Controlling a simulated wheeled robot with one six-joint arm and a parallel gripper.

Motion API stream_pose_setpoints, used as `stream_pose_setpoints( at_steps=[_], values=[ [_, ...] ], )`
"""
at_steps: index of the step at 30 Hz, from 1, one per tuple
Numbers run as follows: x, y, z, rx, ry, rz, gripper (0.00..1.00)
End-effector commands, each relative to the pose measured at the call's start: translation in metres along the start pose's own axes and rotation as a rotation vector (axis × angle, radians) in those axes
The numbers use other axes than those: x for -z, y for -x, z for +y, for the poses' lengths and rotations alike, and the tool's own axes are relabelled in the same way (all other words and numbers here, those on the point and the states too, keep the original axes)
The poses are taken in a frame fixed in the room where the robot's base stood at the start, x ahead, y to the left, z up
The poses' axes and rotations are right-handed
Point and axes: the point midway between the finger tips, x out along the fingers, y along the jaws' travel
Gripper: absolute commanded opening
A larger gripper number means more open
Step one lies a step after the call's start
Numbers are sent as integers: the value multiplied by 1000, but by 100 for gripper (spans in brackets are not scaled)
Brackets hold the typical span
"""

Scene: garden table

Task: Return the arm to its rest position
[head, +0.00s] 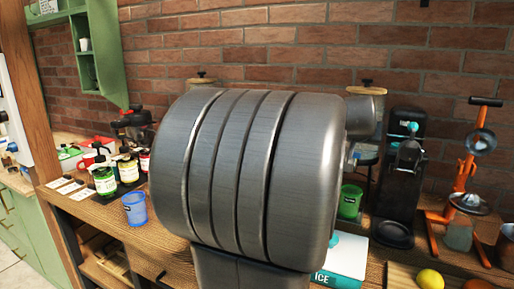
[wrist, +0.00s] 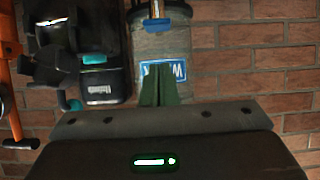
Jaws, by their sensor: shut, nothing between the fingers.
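My gripper (wrist: 157,72) shows in the wrist view as two dark green fingers closed together, with nothing between them. The fingertips overlap a grey cylindrical container (wrist: 160,42) with a blue and white label; I cannot tell how far apart they are. In the head view my large grey arm link fills the middle and hides much of the counter. My gripper itself does not show in the head view.
A black coffee machine (head: 401,175) and an orange stand (head: 468,170) are right of my arm. A blue cup (head: 135,209) and bottles (head: 104,180) stand left. A brick wall (head: 300,40) is behind.

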Motion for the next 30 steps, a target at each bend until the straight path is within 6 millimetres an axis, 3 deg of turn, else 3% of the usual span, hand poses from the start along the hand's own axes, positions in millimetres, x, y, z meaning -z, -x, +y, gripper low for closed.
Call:
stream_pose_setpoints(
  at_steps=[1,23,30],
  values=[
    [11,5,0,-2,0,-16,0],
    [23,8,2,-1,0,-311,0],
    [30,48,2,-1,0,-302,0]
  ],
)
